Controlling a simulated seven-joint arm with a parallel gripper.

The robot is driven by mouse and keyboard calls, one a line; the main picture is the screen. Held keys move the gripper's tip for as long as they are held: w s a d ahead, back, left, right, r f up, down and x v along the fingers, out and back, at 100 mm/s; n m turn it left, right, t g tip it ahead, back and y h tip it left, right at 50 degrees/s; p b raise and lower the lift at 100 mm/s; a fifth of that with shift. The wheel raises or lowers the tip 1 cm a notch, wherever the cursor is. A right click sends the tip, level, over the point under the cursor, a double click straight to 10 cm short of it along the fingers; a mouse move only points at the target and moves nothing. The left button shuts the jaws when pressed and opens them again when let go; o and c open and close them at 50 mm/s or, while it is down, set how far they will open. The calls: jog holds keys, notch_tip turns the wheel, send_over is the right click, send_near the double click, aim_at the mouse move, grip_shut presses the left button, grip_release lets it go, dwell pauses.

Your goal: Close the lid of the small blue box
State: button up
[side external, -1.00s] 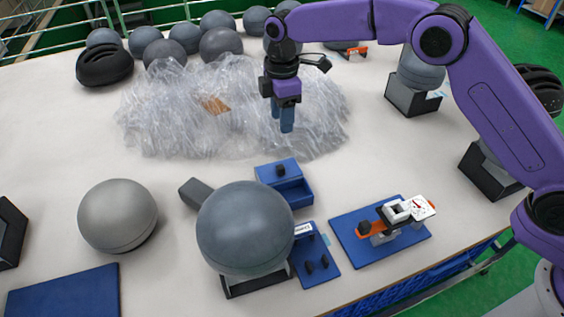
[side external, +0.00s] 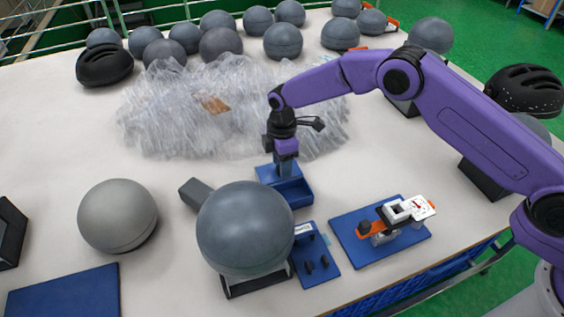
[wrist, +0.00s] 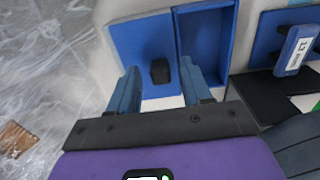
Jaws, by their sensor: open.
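The small blue box (side external: 292,194) stands open near the middle of the table. In the wrist view its empty tray (wrist: 205,42) is at the upper right. Its blue lid (wrist: 128,40) lies folded open beside the tray, with a dark knob (wrist: 160,71) on it. My gripper (wrist: 160,82) is open, its two blue fingers on either side of the knob in that view. In the side view my gripper (side external: 286,172) points down over the lid (side external: 264,175) and hides the knob. I cannot tell whether the fingers touch anything.
A large grey ball (side external: 245,230) on a stand is close in front of the box. A blue plate (side external: 350,240) with a white and orange device is to the right. Crumpled clear plastic (side external: 190,105) and several grey balls lie behind.

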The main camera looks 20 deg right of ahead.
jog(key=shift+f, duration=0.1)
grip_shut()
jog(key=shift+s+a, duration=0.1)
jog(key=shift+s, duration=3.7)
grip_release()
notch_tip(320, 180, up, 18)
jog(key=shift+f, duration=0.25)
jog(key=shift+s, duration=0.1)
